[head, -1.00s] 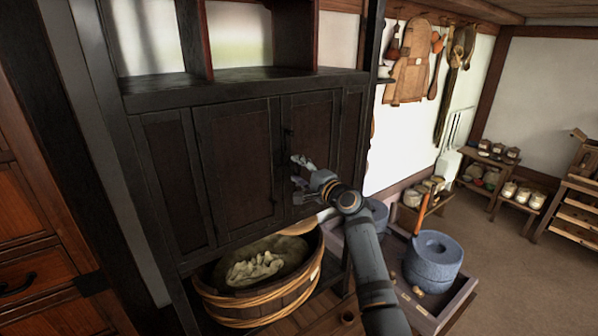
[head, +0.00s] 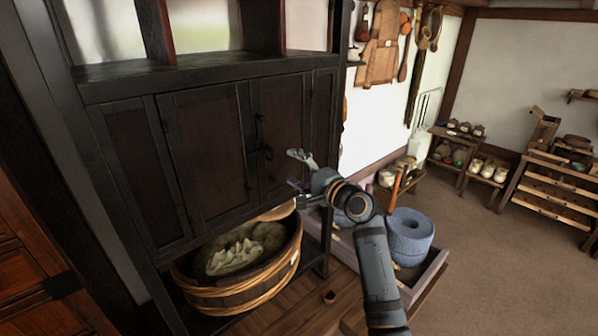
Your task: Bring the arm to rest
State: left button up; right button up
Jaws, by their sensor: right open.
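My right gripper (head: 298,170) is open, with its fingers spread apart and nothing between them. It is in front of the dark wooden cabinet (head: 205,165), near the right door and its dark ring handle (head: 264,152), and appears apart from the handle. Both cabinet doors look closed. My right arm reaches up from the lower right of the head view. My left gripper is not in view.
Below the cabinet stands a wooden tub (head: 235,295) holding a pale cloth-like bundle (head: 236,256). A grey stone quern (head: 409,237) sits in a wooden tray (head: 432,276) beside my arm. A small cup (head: 329,297) is on the boards. Open floor (head: 490,265) lies to the right.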

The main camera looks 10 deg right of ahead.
jog(key=shift+v, duration=0.75)
